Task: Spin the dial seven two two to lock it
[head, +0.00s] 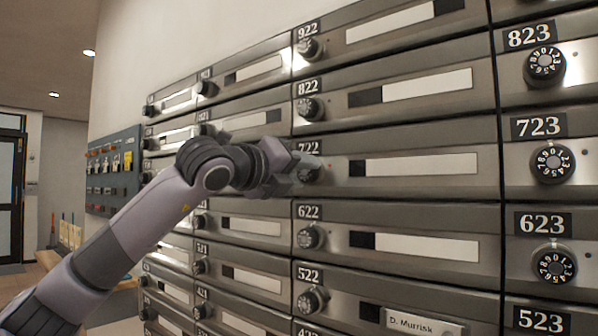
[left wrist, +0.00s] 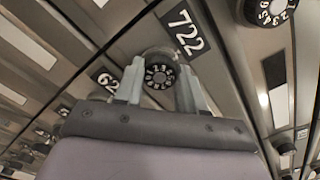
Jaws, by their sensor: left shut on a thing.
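The mailbox labelled 722 (head: 420,166) is in the middle of the wall of metal boxes in the head view, with its number plate at the upper left. Its black dial with white digits (left wrist: 160,75) shows in the left wrist view, between my two fingers. My left gripper (head: 310,167) is at this dial and shut on it, one finger on each side. In the head view the gripper hides most of the dial. My right gripper is in neither view.
Dials of neighbouring boxes stick out close by, 822 (head: 309,109) above and 622 (head: 310,237) below. The 723 dial (head: 552,163) is to the right.

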